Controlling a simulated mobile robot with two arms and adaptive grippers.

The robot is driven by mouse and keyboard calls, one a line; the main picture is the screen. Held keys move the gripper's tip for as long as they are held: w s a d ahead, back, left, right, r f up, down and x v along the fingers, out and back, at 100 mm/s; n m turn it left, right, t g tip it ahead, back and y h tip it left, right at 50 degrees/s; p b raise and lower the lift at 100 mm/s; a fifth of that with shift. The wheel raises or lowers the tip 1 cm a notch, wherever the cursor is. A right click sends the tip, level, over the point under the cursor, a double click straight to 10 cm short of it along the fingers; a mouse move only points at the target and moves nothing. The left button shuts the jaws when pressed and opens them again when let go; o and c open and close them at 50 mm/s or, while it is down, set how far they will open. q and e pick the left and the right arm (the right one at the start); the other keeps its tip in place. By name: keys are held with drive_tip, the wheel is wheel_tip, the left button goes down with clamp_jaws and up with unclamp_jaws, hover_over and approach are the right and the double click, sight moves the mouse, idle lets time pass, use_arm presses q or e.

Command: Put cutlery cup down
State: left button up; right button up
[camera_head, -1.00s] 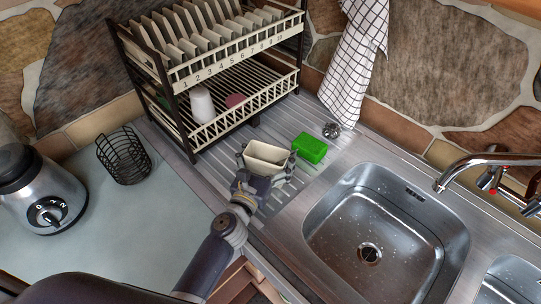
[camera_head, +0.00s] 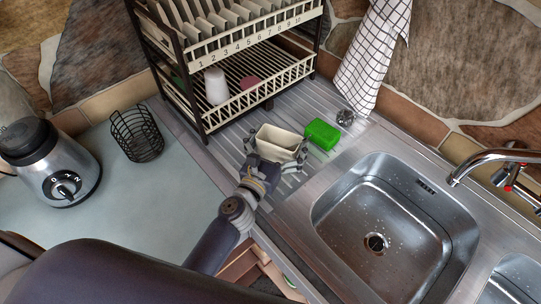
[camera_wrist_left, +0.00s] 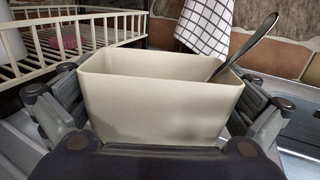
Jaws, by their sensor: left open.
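The cutlery cup (camera_head: 281,151) is a cream rectangular container on the ribbed metal drainboard, between the dish rack and the sink. It appears upright. In the left wrist view the cup (camera_wrist_left: 155,112) fills the middle, and a dark metal utensil handle (camera_wrist_left: 246,47) leans out of its right side. My left gripper (camera_head: 275,147) is open, with one finger on either side of the cup. In the left wrist view a narrow gap shows beside the fingers. The cup's base is hidden by the gripper. My right gripper is not in view.
A green sponge (camera_head: 322,134) lies just right of the cup. The dish rack (camera_head: 205,120) stands behind to the left, the sink (camera_head: 395,215) to the right. A wire basket (camera_head: 137,134) and a blender (camera_head: 52,165) stand on the left counter. A checked towel (camera_head: 371,60) hangs behind.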

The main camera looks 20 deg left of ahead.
sight(274, 153)
use_arm(q)
drive_tip(key=s+b, duration=0.1)
drive_tip(key=s, duration=0.2)
drive_tip(key=s+a, duration=0.1)
drive_tip(key=s, duration=0.2)
drive_tip(key=s+b, duration=0.1)
drive_tip(key=s, duration=0.2)
drive_tip(key=shift+s+a+f+b, duration=0.2)
drive_tip(key=shift+a+b, duration=0.1)
drive_tip(key=shift+a, duration=0.1)
drive_tip(key=shift+s+a+r, duration=0.1)
drive_tip(key=shift+s, duration=0.35)
drive_tip(key=shift+s+a+r, duration=0.1)
drive_tip(key=shift+s, duration=0.3)
